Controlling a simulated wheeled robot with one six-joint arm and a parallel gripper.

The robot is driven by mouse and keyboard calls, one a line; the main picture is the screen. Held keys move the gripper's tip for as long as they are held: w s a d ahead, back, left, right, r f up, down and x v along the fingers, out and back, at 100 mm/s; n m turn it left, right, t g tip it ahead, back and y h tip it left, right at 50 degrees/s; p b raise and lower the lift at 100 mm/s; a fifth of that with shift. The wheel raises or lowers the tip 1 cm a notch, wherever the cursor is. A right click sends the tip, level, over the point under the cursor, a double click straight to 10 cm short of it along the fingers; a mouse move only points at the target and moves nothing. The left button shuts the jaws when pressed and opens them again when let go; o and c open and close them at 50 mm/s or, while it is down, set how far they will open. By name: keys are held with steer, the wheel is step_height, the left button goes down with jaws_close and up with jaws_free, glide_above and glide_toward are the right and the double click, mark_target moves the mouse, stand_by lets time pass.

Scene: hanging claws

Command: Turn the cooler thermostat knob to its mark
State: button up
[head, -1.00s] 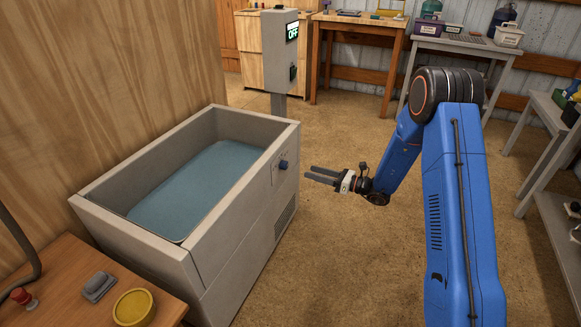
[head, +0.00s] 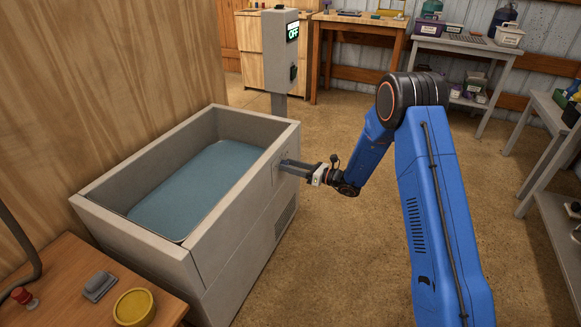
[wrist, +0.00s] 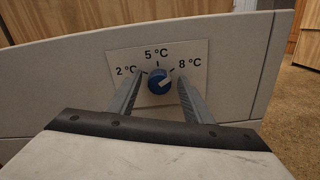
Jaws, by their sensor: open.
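The blue thermostat knob (wrist: 159,82) sits on a pale plate (wrist: 190,53) marked 2 °C, 5 °C and 8 °C. Its white pointer is tilted toward the right, on the 8 °C side. My gripper (wrist: 160,86) is open, with one finger on each side of the knob; whether either touches it I cannot tell. In the head view my gripper (head: 288,167) reaches the cooler's right face, and its fingers hide the knob there. The cooler (head: 240,225) is a grey open tub holding bluish water (head: 195,190).
A grey post with a box reading OFF (head: 280,45) stands behind the cooler. A wooden table (head: 60,290) with a red button, a grey object and a yellow lid is at the lower left. Shelving (head: 545,110) stands at the right. The floor (head: 330,240) between is clear.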

steer(key=shift+c, duration=0.3)
steer(key=c, duration=1)
steer(key=shift+n, duration=0.4)
steer(key=n, duration=1.1)
steer(key=shift+s+f, duration=0.1)
steer(key=shift+s, duration=0.1)
steer(key=o, duration=1.1)
steer(key=shift+c, duration=0.2)
